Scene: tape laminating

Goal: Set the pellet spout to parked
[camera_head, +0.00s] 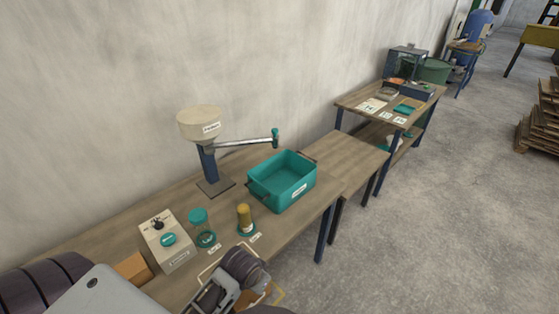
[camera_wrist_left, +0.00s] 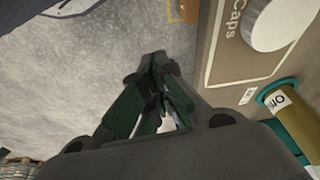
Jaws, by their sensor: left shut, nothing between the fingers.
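The pellet spout (camera_head: 245,142) is a grey metal arm with a teal end. It reaches right from the column under a cream hopper (camera_head: 201,122). Its teal end is beyond the back left side of a teal bin (camera_head: 262,192); I cannot tell whether it hangs over the bin. My left gripper (camera_wrist_left: 160,62) is shut and empty in the left wrist view, beside the bench edge. In the head view its dark wrist shows at the bottom, well in front of the spout and not touching it. My right gripper is not in view.
The bottle (camera_wrist_left: 298,122) also shows in the left wrist view, near a "Caps" label. A second table (camera_head: 362,96) stands beyond.

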